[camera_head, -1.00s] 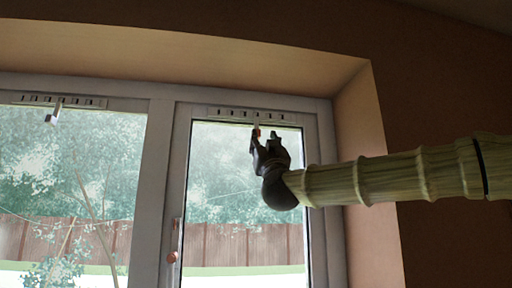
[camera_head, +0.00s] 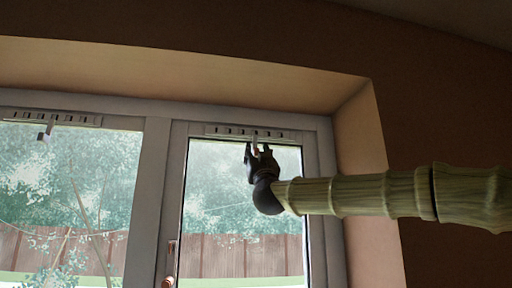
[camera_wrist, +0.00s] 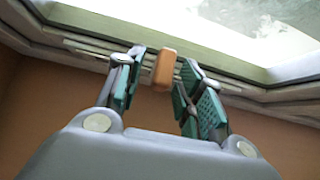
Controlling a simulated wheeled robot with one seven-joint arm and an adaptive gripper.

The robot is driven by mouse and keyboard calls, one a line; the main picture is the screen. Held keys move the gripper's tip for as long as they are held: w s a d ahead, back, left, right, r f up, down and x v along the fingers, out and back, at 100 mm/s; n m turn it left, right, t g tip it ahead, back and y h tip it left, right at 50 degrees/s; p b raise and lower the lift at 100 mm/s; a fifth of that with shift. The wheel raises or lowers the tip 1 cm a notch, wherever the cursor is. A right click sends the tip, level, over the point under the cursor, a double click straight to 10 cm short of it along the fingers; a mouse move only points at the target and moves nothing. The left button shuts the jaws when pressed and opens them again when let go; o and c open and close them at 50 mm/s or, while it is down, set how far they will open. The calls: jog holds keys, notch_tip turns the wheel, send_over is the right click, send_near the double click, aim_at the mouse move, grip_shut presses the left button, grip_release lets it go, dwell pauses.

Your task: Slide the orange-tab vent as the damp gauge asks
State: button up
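The right window's vent (camera_head: 225,131) is a pale slotted strip along the top of the frame. Its orange tab (camera_wrist: 163,69) hangs between my two fingers in the wrist view, with a narrow gap on each side. In the head view the tab (camera_head: 255,148) is small and partly covered by my gripper (camera_head: 258,149), which reaches up to the vent from below. My gripper (camera_wrist: 164,84) is open, its green-padded fingers on either side of the tab. I cannot tell whether either finger touches it. No damp gauge shows in these views.
A second slotted vent (camera_head: 75,119) with a pale grey tab (camera_head: 46,131) is above the left window. The wall recess (camera_head: 355,140) lies close to the right of the window. A window handle (camera_head: 170,255) is low on the middle frame.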

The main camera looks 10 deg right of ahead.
jog(key=shift+w+r, duration=0.25)
jog(key=shift+w, duration=0.2)
